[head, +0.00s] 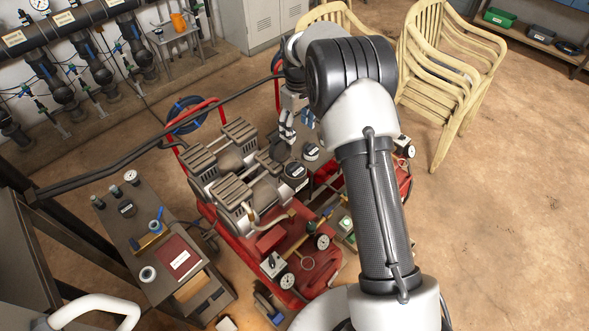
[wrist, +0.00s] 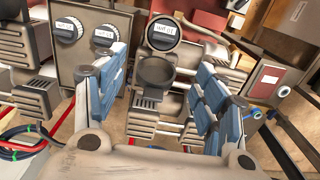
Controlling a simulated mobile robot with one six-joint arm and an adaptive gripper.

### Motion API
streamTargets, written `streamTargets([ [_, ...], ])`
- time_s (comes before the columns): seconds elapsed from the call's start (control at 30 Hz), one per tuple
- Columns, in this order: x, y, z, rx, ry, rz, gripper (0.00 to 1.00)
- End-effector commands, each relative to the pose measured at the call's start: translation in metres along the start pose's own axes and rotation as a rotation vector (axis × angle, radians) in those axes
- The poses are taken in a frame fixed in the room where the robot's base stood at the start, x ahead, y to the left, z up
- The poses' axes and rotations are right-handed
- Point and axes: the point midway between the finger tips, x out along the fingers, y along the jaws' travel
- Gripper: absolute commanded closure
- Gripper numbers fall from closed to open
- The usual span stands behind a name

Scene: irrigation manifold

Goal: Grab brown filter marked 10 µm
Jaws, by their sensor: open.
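My gripper (wrist: 160,98) is open, its blue-padded fingers wide apart with nothing held. It also shows in the head view (head: 297,122), above the far side of the red-framed machine. In the wrist view a plain brown round cap (wrist: 155,72) lies between and beyond the fingers. Round dark filters with white labels stand past the fingertips: a larger one with a pale rim (wrist: 165,31) and two smaller ones (wrist: 68,28) (wrist: 105,34) on a grey-brown box. Their labels are upside down and too small to read surely. I cannot tell which is the brown 10 µm filter.
The red machine (head: 262,240) carries ribbed cylinders, gauges and hoses close around my gripper. A side bench (head: 150,262) at the left holds small dark cylinders, a tape roll and a red book (head: 179,258). Pale chairs (head: 440,70) stand behind. Floor at the right is clear.

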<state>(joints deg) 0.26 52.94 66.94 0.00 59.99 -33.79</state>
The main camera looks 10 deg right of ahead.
Motion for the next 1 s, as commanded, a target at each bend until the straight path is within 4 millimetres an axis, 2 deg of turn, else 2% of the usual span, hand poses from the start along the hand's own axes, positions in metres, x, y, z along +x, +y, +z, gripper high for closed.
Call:
streamTargets([
  [0.17,0.024,0.001,-0.001,-0.005,-0.004,-0.003,0.35],
  [0.4,0.077,-0.001,0.0,-0.004,-0.005,-0.003,0.35],
  [0.6,0.113,-0.001,-0.001,-0.004,-0.003,-0.002,0.35],
  [0.87,0.128,-0.001,-0.001,-0.004,-0.002,-0.001,0.35],
  [1.0,0.143,-0.005,0.0,-0.005,-0.003,-0.002,0.35],
])
